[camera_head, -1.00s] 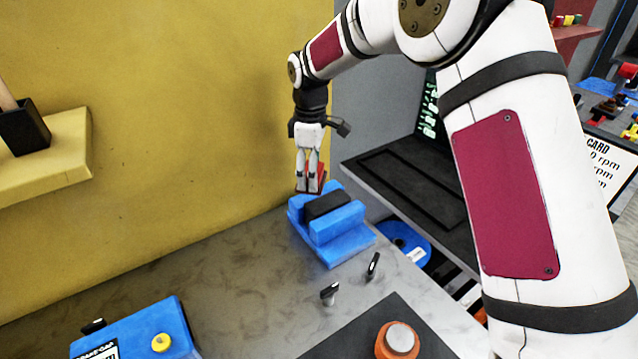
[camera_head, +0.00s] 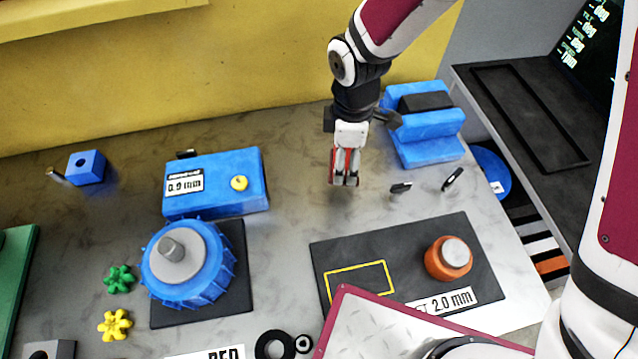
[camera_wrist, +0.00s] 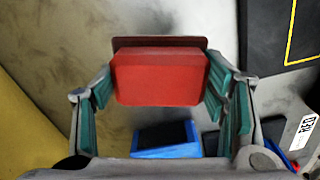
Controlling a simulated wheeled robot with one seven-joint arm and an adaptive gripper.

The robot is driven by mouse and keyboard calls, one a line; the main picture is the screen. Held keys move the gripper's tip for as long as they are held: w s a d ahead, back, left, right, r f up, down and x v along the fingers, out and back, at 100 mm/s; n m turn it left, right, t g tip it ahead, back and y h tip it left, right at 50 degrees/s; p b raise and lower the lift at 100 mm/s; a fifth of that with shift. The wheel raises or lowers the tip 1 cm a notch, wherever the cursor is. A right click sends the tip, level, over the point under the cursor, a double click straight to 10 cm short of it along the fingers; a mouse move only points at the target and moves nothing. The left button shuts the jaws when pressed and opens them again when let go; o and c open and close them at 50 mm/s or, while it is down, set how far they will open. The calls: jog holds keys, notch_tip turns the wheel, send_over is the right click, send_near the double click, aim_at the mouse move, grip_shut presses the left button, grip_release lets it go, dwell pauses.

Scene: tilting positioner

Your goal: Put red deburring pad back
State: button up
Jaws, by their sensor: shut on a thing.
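My gripper (camera_head: 345,178) is shut on the red deburring pad (camera_wrist: 160,78), which has a darker red-brown plate along its far edge. In the wrist view the pad sits between the two fingers; in the head view only a red sliver (camera_head: 335,168) shows beside the fingers. The gripper is above the grey bench, left of the blue block (camera_head: 422,148) with a dark insert. A yellow outlined rectangle (camera_head: 357,263) is on the dark mat (camera_head: 330,244), nearer than the gripper.
An orange knob-like part (camera_head: 448,262) stands on the mat's right side. Two small black clips (camera_head: 401,188) lie right of the gripper. A blue gauge box (camera_head: 215,200) and a blue toothed wheel (camera_head: 205,285) stand left. Bare bench lies around the gripper.

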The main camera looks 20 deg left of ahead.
jog(key=s+d+f+n, duration=0.1)
jog(key=s, duration=0.3)
jog(key=s+d+f+n, duration=0.1)
jog(key=s, duration=0.4)
jog(key=s+d+f+n, duration=0.1)
jog(key=s, duration=0.4)
jog(key=shift+s+f, duration=0.15)
jog(key=shift+s, duration=0.1)
jog(key=p, duration=0.1)
send_over(319, 186)
jog(key=shift+f, duration=0.75)
jog(key=shift+f+p, duration=0.6)
jog(key=shift+f, duration=1.15)
jog(key=shift+f, duration=0.15)
jog(key=o, duration=1.1)
notch_tip(319, 186, up, 12)
jog(key=b, duration=0.2)
jog(key=shift+r, duration=0.2)
